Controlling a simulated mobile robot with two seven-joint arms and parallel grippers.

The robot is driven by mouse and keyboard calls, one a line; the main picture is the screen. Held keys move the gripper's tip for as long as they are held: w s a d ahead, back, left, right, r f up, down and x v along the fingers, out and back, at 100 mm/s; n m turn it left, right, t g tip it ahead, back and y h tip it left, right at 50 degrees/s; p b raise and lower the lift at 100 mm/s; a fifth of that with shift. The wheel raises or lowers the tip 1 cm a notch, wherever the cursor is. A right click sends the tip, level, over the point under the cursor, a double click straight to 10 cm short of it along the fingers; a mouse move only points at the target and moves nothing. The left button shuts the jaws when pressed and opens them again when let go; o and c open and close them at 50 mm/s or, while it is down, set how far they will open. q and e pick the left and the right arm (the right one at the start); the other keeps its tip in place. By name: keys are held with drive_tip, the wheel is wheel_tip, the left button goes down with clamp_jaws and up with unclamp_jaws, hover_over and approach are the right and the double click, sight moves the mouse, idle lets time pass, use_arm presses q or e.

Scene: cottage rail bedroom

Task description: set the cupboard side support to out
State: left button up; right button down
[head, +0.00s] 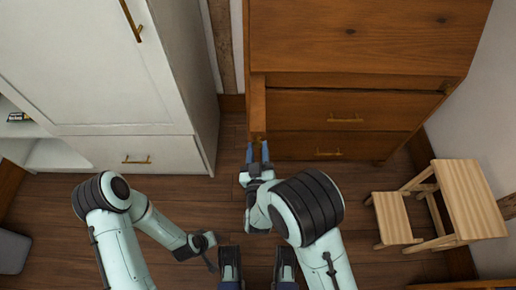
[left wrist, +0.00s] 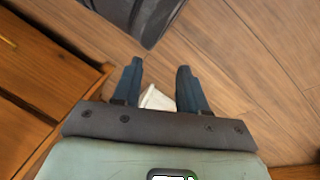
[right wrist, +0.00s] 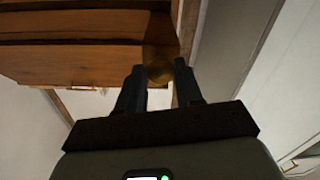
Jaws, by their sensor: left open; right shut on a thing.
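The wooden cupboard (head: 345,100) stands ahead at the upper right in the head view. Its left side support (head: 258,105) is a narrow wooden bar beside the drawers that sticks out towards me. A round brass knob (right wrist: 158,70) is on its front end. My right gripper (head: 257,153) is shut on this knob, which shows between the fingertips in the right wrist view. A similar knob (head: 447,87) sits at the cupboard's right side, much farther back. My left gripper (left wrist: 160,66) is open, low on the left and away from the cupboard.
A white wardrobe (head: 95,65) with brass handles stands to the left. Drawers with brass handles (head: 345,119) are right of the support. Bare floor (head: 225,185) lies between wardrobe and cupboard.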

drive_tip(key=c, duration=0.7)
unclamp_jaws()
drive_tip(key=shift+c, duration=0.2)
use_arm(q)
drive_tip(key=shift+s+d+r+g+p, duration=0.15)
drive_tip(key=shift+s+d+r+p, duration=0.15)
drive_tip(key=shift+s, duration=0.15)
drive_tip(key=shift+s+d+r+g+p, duration=0.2)
drive_tip(key=shift+s+r+p, duration=0.1)
drive_tip(key=shift+s, duration=0.15)
use_arm(e)
drive_tip(key=s, duration=1.3)
drive_tip(key=shift+s, duration=0.2)
drive_tip(key=shift+f, duration=0.1)
